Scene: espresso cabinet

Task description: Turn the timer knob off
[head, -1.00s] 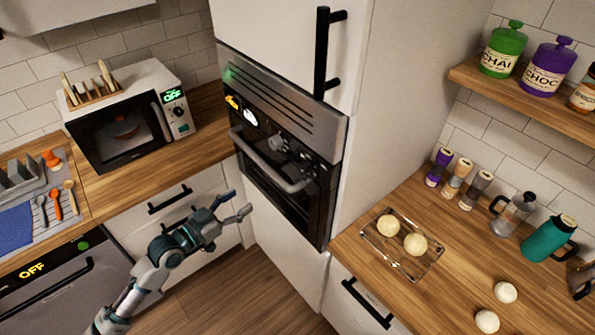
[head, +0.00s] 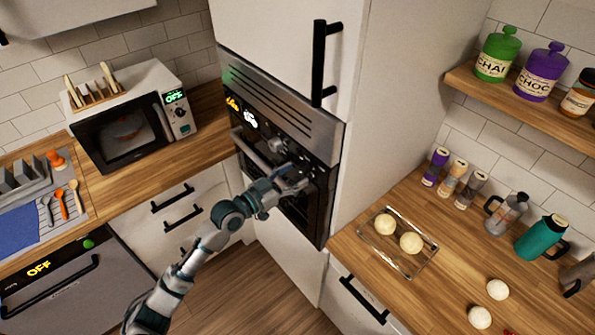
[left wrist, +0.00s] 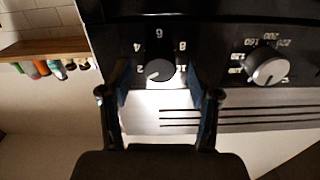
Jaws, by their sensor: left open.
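The built-in oven's black control panel (head: 258,130) carries round knobs. No timer label is legible, but the 2-to-8 dial looks like the timer knob. My left gripper (left wrist: 158,88) is open, one finger on each side of that dial; contact cannot be told. In the head view my left gripper (head: 296,181) is at the oven front, covering part of the panel.
The oven handle (head: 250,150) runs below the panel, close to my left gripper. A tall cabinet door handle (head: 320,65) is above. A microwave (head: 120,130) stands on the left counter. A glass tray (head: 385,258) with dough balls is on the right counter.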

